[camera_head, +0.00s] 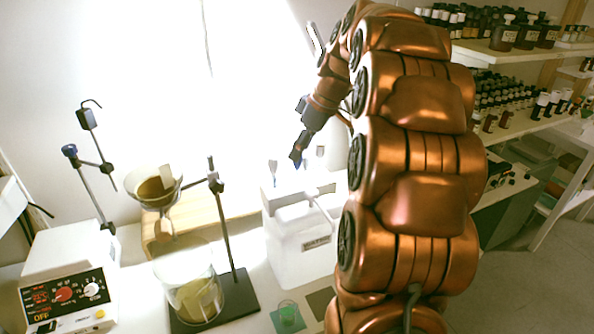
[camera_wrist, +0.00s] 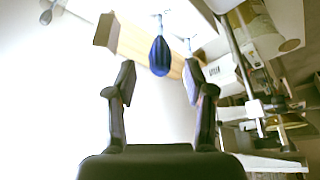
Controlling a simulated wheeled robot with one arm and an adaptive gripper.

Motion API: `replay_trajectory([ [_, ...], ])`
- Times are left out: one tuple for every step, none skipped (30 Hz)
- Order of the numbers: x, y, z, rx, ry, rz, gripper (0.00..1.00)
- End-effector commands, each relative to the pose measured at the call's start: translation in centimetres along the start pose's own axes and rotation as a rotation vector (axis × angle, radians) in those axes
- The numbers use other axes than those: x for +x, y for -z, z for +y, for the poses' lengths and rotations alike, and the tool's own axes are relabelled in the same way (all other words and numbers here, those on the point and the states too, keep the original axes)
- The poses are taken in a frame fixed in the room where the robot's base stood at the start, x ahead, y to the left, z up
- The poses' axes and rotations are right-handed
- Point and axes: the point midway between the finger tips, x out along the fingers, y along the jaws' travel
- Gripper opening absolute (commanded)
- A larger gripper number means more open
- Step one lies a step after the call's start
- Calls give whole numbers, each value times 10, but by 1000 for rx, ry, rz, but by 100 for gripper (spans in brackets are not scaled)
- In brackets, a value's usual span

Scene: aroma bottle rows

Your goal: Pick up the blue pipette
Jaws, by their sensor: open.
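The blue pipette shows in the wrist view as a ribbed blue bulb (camera_wrist: 159,56), with a thin stem running away from me. My gripper (camera_wrist: 160,80) is open, with one dark finger on either side and a gap between them. The bulb lies in line with that gap, at or just beyond the fingertips, and I see no finger touching it. In the head view my gripper (camera_head: 299,152) hangs over the white box-like container (camera_head: 299,250). The dark fingers and the blue bulb are hard to tell apart there.
A pale-topped pipette (camera_head: 273,168) stands close left of my gripper. A lab stand (camera_head: 226,225) with a beaker (camera_head: 196,290) and a funnel (camera_head: 154,187) is farther left, beside a white control unit (camera_head: 70,275). A small green beaker (camera_head: 288,316) stands in front. Bottle shelves (camera_head: 510,52) are at right.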

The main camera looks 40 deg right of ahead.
Motion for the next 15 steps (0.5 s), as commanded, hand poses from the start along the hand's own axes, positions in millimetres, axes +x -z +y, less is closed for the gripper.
replay_trajectory([
  [4,0,-1,1,5,-3,53],
  [9,0,-1,1,6,-3,53],
  [14,-1,-1,1,6,-4,53],
  [17,-1,-1,1,5,-4,53],
  [19,-1,-1,1,4,-4,53],
  [21,-1,-1,1,3,-3,53],
  [22,-1,0,1,3,-2,53],
  [23,-1,0,0,2,-2,53],
  [24,-1,0,0,2,-2,53],
  [24,0,0,0,1,-1,53],
  [24,0,0,0,1,-1,53],
  [24,0,0,0,1,-1,53],
  [24,0,0,0,1,-1,53],
  [24,0,0,0,1,-1,53],
  [23,0,0,0,1,-1,49],
])
